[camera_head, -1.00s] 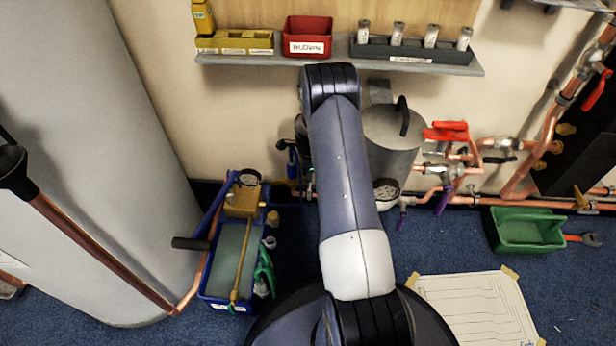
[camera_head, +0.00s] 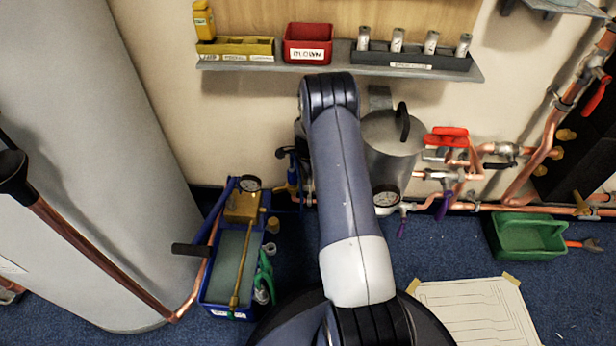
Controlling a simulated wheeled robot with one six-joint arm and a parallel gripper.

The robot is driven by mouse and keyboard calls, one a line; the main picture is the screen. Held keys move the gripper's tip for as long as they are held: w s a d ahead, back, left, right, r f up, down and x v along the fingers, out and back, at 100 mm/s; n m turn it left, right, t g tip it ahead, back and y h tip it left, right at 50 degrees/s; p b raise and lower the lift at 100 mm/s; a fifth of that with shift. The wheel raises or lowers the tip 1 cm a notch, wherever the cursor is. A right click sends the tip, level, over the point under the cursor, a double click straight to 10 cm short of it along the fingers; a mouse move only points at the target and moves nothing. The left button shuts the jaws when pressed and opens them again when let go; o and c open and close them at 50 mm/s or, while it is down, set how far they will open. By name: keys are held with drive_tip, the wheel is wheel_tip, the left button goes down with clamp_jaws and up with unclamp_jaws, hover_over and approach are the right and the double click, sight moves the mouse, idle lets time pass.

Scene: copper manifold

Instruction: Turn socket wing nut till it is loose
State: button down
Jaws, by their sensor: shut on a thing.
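My arm (camera_head: 345,180) reaches up through the middle of the picture and bends at a dark joint (camera_head: 328,92) just under the shelf. My gripper is hidden behind the arm, so its jaws and whatever is between them cannot be seen. I cannot make out the socket wing nut; the pipework behind the arm is covered. A short blue fitting (camera_head: 292,175) and a bit of copper pipe show just left of the arm.
Copper pipes with a red valve handle (camera_head: 447,136) run along the wall. A blue tool tray (camera_head: 212,297), a green bin (camera_head: 525,240) and a paper drawing (camera_head: 475,310) lie on the carpet.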

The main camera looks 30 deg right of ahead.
drive_tip(key=c, duration=1.5)
unclamp_jaws()
drive_tip(key=shift+w, duration=0.15)
wheel_tip(320, 180, up, 11)
drive_tip(key=p, duration=0.4)
drive_tip(key=shift+f, duration=0.1)
wheel_tip(320, 180, down, 11)
drive_tip(key=b, duration=0.4)
drive_tip(key=shift+r, duration=0.2)
